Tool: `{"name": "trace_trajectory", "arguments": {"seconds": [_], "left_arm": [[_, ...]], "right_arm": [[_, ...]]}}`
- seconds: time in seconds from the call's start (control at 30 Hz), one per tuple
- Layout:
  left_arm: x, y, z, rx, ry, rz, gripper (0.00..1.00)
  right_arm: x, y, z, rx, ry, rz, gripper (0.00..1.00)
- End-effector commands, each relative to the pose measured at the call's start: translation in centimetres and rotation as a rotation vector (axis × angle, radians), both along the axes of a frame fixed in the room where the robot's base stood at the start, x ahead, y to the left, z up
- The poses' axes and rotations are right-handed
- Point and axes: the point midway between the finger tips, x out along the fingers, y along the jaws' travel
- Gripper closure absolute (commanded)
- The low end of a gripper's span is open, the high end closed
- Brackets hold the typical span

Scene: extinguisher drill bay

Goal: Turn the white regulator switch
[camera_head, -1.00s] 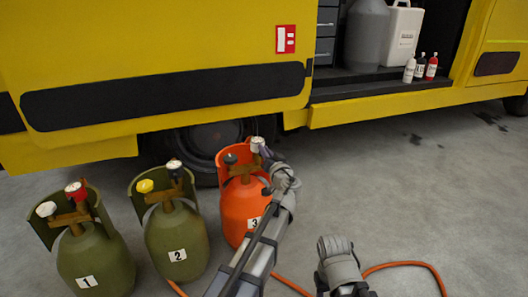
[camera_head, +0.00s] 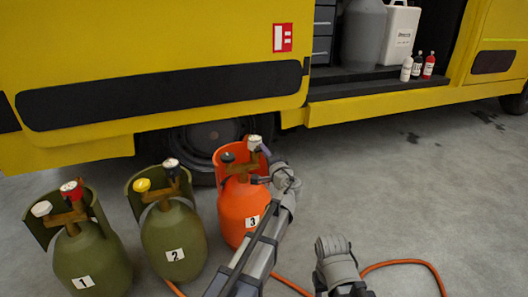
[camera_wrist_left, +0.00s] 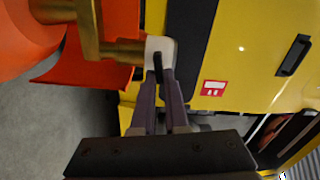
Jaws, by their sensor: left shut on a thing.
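The white regulator switch (camera_head: 254,142) is on the brass valve of the orange cylinder (camera_head: 240,210), numbered 3. It also shows in the left wrist view (camera_wrist_left: 160,48), at the end of a brass stem. My left gripper (camera_head: 263,151) reaches the switch from the lower right. In the left wrist view its purple fingers (camera_wrist_left: 163,76) are closed on the switch, with a dark mark between their tips. The right gripper's fingers are not visible.
Two green cylinders, 1 (camera_head: 92,262) and 2 (camera_head: 174,235), stand to the left with their own knobs. A yellow truck (camera_head: 160,45) is close behind. An orange hose (camera_head: 405,263) lies on the floor. The right floor is mostly clear.

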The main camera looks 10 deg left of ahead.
Motion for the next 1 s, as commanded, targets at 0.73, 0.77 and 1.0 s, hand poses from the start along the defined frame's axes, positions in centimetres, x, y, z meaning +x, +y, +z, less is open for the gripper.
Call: {"name": "trace_trajectory", "arguments": {"seconds": [0.73, 0.77, 1.0], "left_arm": [[0.02, -0.05, -0.28, 0.169, 0.115, -0.001, 1.0], [0.02, -0.04, -0.29, 0.169, 0.115, -0.001, 1.0], [0.02, -0.03, -0.29, 0.169, 0.115, 0.0, 0.87]], "right_arm": [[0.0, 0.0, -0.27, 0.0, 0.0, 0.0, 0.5], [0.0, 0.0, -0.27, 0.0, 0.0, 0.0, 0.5], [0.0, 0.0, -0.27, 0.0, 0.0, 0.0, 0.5]]}}
